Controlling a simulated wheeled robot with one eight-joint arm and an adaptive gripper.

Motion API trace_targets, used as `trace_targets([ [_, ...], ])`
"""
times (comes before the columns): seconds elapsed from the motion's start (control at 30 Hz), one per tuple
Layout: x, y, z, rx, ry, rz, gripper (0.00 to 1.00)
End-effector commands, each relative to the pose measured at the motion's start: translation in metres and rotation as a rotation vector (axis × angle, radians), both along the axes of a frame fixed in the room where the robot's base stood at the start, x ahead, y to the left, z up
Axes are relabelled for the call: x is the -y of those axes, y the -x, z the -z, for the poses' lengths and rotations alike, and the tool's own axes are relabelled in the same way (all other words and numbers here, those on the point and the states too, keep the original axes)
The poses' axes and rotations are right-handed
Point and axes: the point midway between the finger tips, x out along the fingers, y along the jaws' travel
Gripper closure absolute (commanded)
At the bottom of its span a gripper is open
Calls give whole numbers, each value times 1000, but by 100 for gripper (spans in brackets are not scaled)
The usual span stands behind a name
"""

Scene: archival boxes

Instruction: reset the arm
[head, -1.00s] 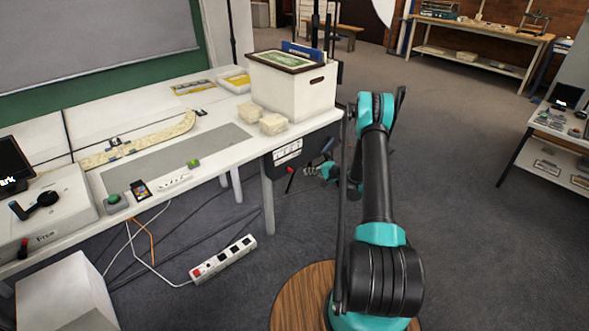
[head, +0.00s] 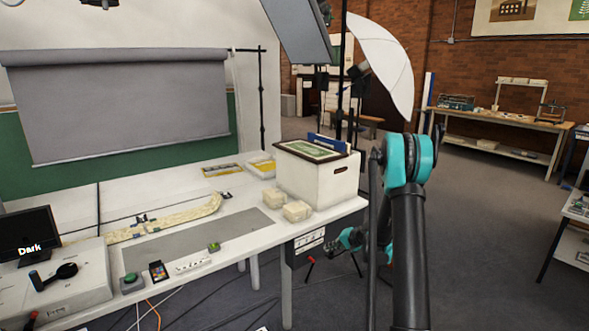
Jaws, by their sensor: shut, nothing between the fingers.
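My arm rises in black and teal at the right of the head view, with its elbow near the box's right side. The far part of the arm hangs behind it, and my gripper (head: 334,245) shows small, just right of the table's front corner and below the tabletop. It is shut and empty, apart from the table as far as I can tell. Part of the wrist is hidden behind my own arm links.
A white archival box (head: 318,184) with a framed picture on top stands at the table's (head: 240,238) right end, beside two small cream boxes (head: 297,211). A white umbrella (head: 385,62) stands behind. Floor (head: 490,230) to the right is clear.

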Motion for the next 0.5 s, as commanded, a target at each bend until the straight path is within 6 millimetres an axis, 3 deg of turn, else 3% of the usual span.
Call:
trace_targets([
  [0.2, -6, 54, -49, -11, 134, -50, 100],
  [0.5, -7, 141, -97, -25, 319, -121, 100],
])
